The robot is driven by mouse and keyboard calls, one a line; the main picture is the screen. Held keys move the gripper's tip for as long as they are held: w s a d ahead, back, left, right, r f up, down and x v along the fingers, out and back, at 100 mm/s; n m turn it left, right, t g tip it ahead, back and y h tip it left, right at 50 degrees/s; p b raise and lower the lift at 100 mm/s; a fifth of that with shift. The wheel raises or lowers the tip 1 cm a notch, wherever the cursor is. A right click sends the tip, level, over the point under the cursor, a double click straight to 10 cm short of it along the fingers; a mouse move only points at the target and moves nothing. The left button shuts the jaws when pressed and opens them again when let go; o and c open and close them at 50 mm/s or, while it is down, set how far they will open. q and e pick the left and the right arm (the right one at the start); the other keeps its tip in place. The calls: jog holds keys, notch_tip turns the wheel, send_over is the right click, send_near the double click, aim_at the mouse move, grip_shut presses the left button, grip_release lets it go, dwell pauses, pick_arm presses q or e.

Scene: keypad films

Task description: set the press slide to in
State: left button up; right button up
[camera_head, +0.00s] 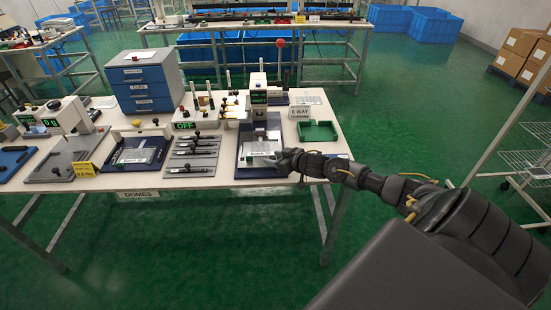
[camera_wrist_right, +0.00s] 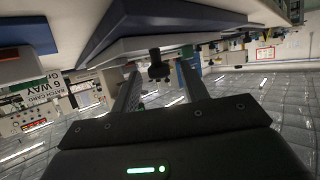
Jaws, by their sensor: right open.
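My left gripper is not in view.
A green tray (camera_head: 318,131) and a "6 WAY" sign (camera_head: 299,112) stand right of the press. A grey plate with several dark bars (camera_head: 192,155) lies left of it, then another blue fixture (camera_head: 141,153). A blue drawer unit (camera_head: 147,85) stands behind. The table's front edge is close.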

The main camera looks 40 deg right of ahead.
grip_shut()
jog(key=w+d+b, duration=0.1)
jog(key=w, duration=0.1)
jog(key=w+d+b, duration=0.1)
jog(key=w+d, duration=0.1)
jog(key=w+d+b, duration=0.1)
jog(key=w+b, duration=0.1)
jog(key=shift+d+f, duration=0.15)
jog(key=shift+d, duration=0.1)
jog(key=shift+d+r, duration=0.1)
jog(key=shift+r, duration=0.2)
jog(key=shift+c, duration=1.5)
grip_release()
jog(key=o, duration=0.3)
jog(key=shift+w+f, duration=0.1)
jog(key=shift+f, duration=0.05)
